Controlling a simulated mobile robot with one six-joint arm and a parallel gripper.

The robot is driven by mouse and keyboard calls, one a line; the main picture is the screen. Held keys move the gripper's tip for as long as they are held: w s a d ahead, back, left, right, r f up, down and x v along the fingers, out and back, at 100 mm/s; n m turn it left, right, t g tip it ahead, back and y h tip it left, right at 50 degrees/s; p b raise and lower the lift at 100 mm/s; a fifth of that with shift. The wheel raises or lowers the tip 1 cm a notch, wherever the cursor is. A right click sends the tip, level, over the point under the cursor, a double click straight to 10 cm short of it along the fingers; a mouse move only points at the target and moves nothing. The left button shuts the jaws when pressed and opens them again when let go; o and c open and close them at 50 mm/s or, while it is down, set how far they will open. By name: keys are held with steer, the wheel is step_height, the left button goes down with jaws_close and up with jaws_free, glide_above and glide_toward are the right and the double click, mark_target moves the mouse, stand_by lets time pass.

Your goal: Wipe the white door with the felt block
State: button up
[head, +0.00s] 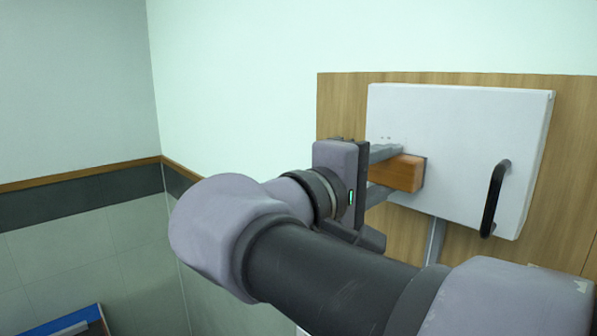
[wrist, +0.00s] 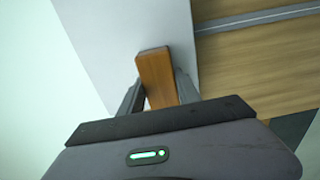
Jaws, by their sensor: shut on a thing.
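The white door (head: 455,140) is a flat panel with a black handle (head: 495,198) on its right side, mounted on a wooden board. My gripper (head: 385,172) is shut on an orange-brown block, the felt block (head: 408,173), at the left part of the door. In the wrist view the felt block (wrist: 157,78) sits between the two fingers (wrist: 158,92), its far end against or very near the white door (wrist: 110,40). I cannot tell whether it touches. The block's far face is hidden.
The wooden board (head: 343,105) surrounds the door on the pale wall. A grey strip (head: 436,240) runs down below the door. A blue-edged object (head: 85,322) lies at the lower left. The space left of my arm is open.

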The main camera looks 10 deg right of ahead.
steer(key=shift+w+a+r+p, duration=0.1)
steer(key=shift+w+a+p, duration=0.2)
steer(key=shift+w+a, duration=0.45)
steer(key=shift+w+a+r+p, duration=0.1)
steer(key=shift+w+a+p, duration=0.15)
steer(key=shift+w+a, duration=0.45)
steer(key=shift+d+r+p, duration=0.25)
steer(key=shift+r+p, duration=0.05)
steer(key=shift+r, duration=0.2)
steer(key=shift+d+r+p, duration=0.2)
steer(key=shift+r+p, duration=0.1)
steer(key=shift+r, duration=0.15)
steer(key=shift+s+d+f+b, duration=0.35)
steer(key=shift+s+b, duration=0.2)
steer(key=shift+b, duration=0.1)
steer(key=shift+s+d+r+b, duration=0.1)
steer(key=shift+s+d+b, duration=0.1)
steer(key=shift+s+d, duration=0.35)
steer(key=shift+s+d+r+b, duration=0.15)
steer(key=shift+s+d, duration=0.15)
steer(key=shift+s, duration=0.3)
steer(key=shift+w+a, duration=0.2)
steer(key=p+v, duration=0.2)
steer(key=v, duration=0.4)
steer(key=shift+s+d, duration=0.1)
